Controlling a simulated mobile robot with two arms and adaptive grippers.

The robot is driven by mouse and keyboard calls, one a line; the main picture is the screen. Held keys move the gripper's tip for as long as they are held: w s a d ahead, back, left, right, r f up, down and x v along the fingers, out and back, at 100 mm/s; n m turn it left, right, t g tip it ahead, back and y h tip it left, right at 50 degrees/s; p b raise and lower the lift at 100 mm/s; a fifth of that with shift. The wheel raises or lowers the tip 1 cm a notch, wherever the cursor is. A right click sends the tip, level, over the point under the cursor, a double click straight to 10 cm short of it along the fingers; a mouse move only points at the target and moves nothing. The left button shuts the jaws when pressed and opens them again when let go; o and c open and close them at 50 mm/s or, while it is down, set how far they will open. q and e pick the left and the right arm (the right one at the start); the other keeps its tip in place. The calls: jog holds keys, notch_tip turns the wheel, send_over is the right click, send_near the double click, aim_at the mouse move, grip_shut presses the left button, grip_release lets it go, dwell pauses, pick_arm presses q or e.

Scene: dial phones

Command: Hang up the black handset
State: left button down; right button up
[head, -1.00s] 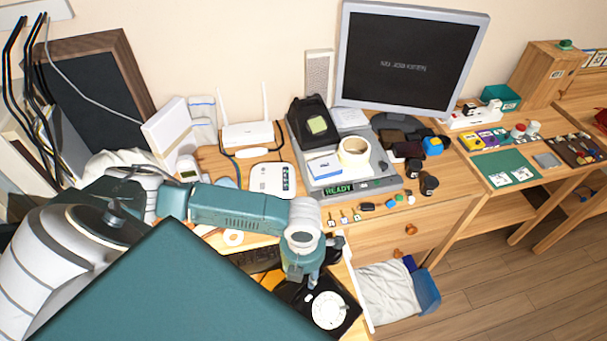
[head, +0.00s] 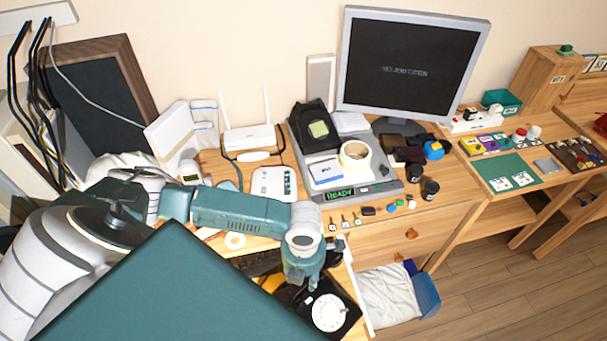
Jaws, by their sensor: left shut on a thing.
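The black dial phone (head: 347,322) with a round white dial (head: 329,313) sits at the near edge of the desk, low in the view. My left gripper (head: 312,284) points down just above the phone's back part and is shut on the black handset (head: 335,251). Only a dark piece of the handset shows beside my wrist; my gripper and wrist hide most of it. I cannot tell whether the handset touches the phone's cradle. My right gripper is not in view.
A grey machine (head: 378,187) with a tape roll (head: 355,154) stands behind the phone. A white router (head: 252,138) and a monitor (head: 410,70) are farther back. A dark keyboard (head: 258,263) lies left of the phone. A bin with a white bag (head: 385,293) stands right of it.

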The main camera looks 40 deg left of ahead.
pick_arm(q)
jog(key=shift+w+r, duration=0.1)
jog(key=shift+w, duration=0.05)
jog(key=c, duration=1.1)
grip_release()
notch_tip(320, 180, up, 12)
jog(key=shift+f, duration=0.1)
